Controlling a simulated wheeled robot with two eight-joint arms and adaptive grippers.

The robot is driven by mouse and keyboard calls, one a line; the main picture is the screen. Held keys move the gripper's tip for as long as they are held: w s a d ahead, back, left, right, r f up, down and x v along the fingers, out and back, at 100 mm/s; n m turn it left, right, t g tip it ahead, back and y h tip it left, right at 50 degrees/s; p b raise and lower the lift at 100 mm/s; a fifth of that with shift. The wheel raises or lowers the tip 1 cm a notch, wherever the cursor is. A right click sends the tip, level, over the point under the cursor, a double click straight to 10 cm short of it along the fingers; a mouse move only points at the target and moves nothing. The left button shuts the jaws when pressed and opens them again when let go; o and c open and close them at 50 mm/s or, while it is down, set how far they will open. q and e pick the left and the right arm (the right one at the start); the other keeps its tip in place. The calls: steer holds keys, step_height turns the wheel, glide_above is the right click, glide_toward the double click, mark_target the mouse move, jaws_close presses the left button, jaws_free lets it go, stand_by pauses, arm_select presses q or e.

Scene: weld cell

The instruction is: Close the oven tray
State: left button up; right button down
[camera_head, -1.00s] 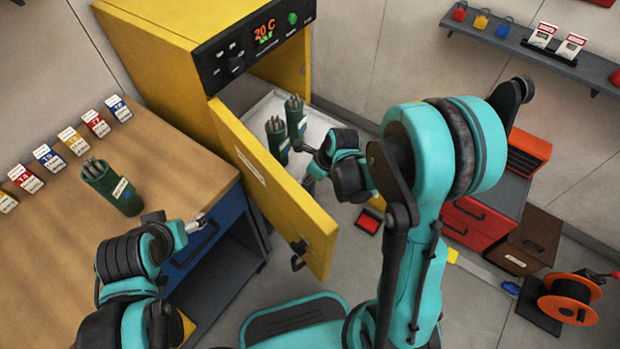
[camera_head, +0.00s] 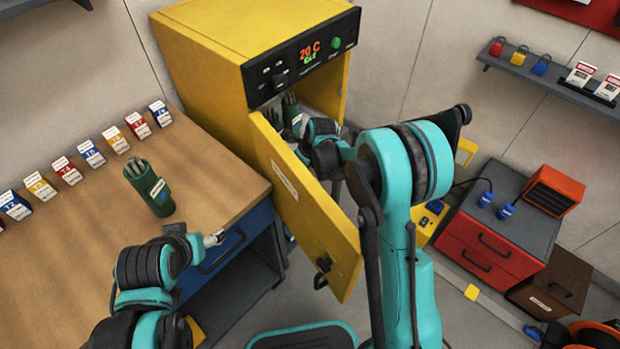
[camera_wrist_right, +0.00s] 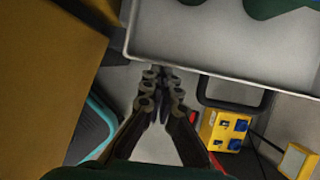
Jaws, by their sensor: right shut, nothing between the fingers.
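The yellow oven (camera_head: 205,50) has its hinged door (camera_head: 300,200) standing open. Its display reads 20 C. The light metal tray (camera_wrist_right: 225,50) spans the top of the right wrist view, with parts of green canisters on it. In the head view, green canisters (camera_head: 291,112) show inside the oven opening; the tray is mostly hidden by the door and my right arm. My right gripper (camera_wrist_right: 158,72) is shut and empty, its fingertips at the tray's front edge; contact is unclear. My left gripper (camera_head: 212,240) hangs by the workbench edge, its finger opening unclear.
The workbench (camera_head: 215,165) holds a green canister (camera_head: 148,188) of rods and a row of labelled boxes (camera_head: 68,172). A red drawer cabinet (camera_head: 480,245) stands right. A yellow box with blue sockets (camera_wrist_right: 224,130) lies below the tray.

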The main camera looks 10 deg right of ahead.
steer(key=w+a, duration=0.4)
steer(key=w, duration=0.1)
steer(key=w+a, duration=0.2)
steer(key=w, duration=0.1)
steer(key=shift+w+a, duration=0.15)
steer(key=shift+a, duration=0.1)
arm_select(q)
steer(key=shift+r, duration=0.3)
arm_select(e)
steer(key=shift+w+a+r, duration=0.1)
steer(key=shift+w, duration=0.05)
arm_select(q)
steer(key=shift+s, duration=0.1)
